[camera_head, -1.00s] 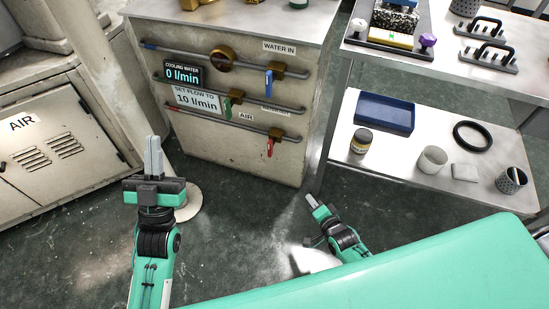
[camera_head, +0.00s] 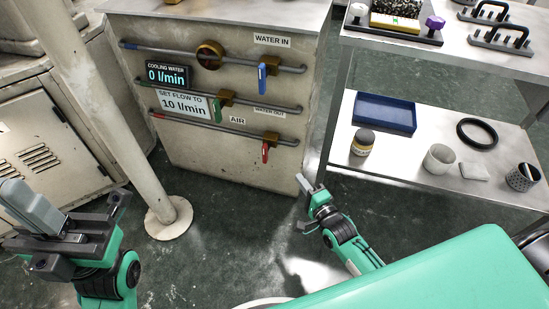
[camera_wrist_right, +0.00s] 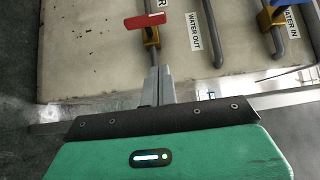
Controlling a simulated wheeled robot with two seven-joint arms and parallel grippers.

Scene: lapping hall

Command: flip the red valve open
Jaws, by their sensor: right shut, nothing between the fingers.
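The red valve's handle (camera_head: 265,152) hangs down from a brass body (camera_head: 270,137) on the lowest pipe of the panel, crosswise to the pipe. In the right wrist view the red handle (camera_wrist_right: 145,21) shows at the top, above the fingertips. My right gripper (camera_head: 304,186) is shut and empty, in front of the cabinet's lower right corner, below and right of the valve. Its fingers (camera_wrist_right: 157,82) point toward the valve in the wrist view, apart from it. My left gripper (camera_head: 28,205) is at the lower left, its fingers together, far from the valve.
Blue (camera_head: 262,72) and green (camera_head: 217,109) valve handles sit on the pipes above. The display (camera_head: 167,75) reads 0 l/min. A pale post (camera_head: 117,135) stands left of the cabinet. A metal shelf (camera_head: 410,170) with a blue tray (camera_head: 385,112) is at right.

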